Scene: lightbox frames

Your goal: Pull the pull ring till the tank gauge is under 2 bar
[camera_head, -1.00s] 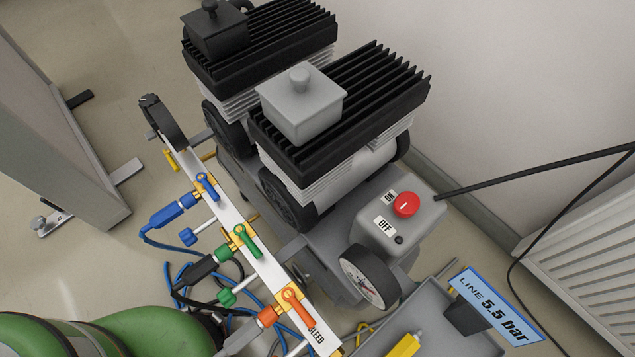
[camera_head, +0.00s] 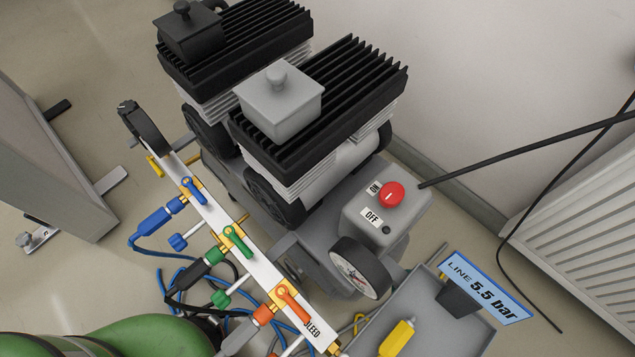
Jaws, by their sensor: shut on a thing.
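A round gauge (camera_head: 358,270) with a black rim and white face sits on the grey compressor, below the switch box. It is seen at a steep angle, and I cannot read its needle. My gripper is not in view.
A switch box (camera_head: 387,213) has a red button. A white manifold (camera_head: 214,213) carries blue, green and orange valves. A grey tray (camera_head: 428,290) holds a yellow object. Green cylinders (camera_head: 150,325), a radiator (camera_head: 580,215) and hoses crowd the sides.

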